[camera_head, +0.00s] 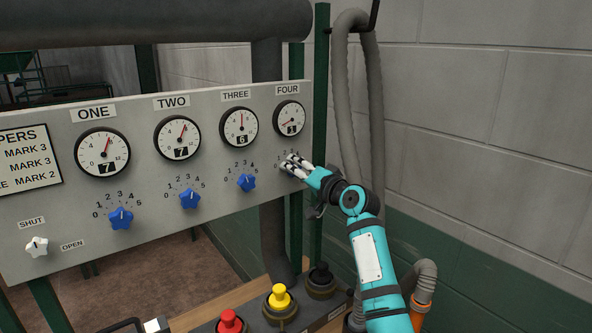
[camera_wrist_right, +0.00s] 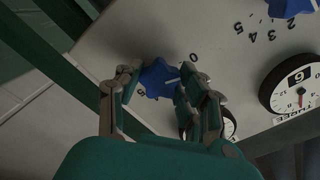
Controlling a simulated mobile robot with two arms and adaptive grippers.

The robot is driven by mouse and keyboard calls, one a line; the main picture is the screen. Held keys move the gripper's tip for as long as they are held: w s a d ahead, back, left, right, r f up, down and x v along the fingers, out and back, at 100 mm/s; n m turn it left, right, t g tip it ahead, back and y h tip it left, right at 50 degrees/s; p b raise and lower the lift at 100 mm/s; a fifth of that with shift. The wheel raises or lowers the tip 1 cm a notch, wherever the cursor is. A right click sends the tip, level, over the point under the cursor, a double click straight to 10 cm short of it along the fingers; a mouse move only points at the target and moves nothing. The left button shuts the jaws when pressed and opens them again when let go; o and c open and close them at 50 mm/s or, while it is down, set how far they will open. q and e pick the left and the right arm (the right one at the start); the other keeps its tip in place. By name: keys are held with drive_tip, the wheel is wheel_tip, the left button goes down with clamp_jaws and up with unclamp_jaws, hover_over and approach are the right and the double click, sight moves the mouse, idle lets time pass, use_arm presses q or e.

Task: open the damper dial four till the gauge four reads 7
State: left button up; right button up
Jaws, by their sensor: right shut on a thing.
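Gauge four (camera_head: 289,119) is a round white dial with a red needle pointing to the lower left, under the FOUR label. Its small number window seems to read 3, though it is tiny. Dial four is a blue star-shaped knob below it, hidden by my gripper in the head view; it shows in the right wrist view (camera_wrist_right: 160,77) with a white pointer line. My right gripper (camera_head: 291,165) is at the panel, its fingers shut around the knob, one on each side; they also show in the right wrist view (camera_wrist_right: 158,88). My left gripper is out of view.
The grey panel (camera_head: 50,205) also carries gauges ONE (camera_head: 102,151), TWO (camera_head: 177,139) and THREE (camera_head: 239,127), reading 7, 7 and 6, with blue knobs below. A white SHUT/OPEN knob (camera_head: 37,246) sits lower left. A hanging hose (camera_head: 343,100) is right of the panel.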

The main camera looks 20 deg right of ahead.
drive_tip(key=m+p, duration=0.2)
drive_tip(key=shift+m, duration=0.3)
drive_tip(key=shift+m+p, duration=1.05)
drive_tip(key=shift+m, duration=0.25)
drive_tip(key=shift+f, duration=0.1)
drive_tip(key=o, duration=1.1)
drive_tip(key=shift+o, duration=0.2)
drive_tip(key=shift+s+d, duration=0.1)
drive_tip(key=shift+s, duration=0.05)
drive_tip(key=v, duration=1.1)
drive_tip(key=shift+s, duration=0.35)
drive_tip(key=shift+d, duration=0.1)
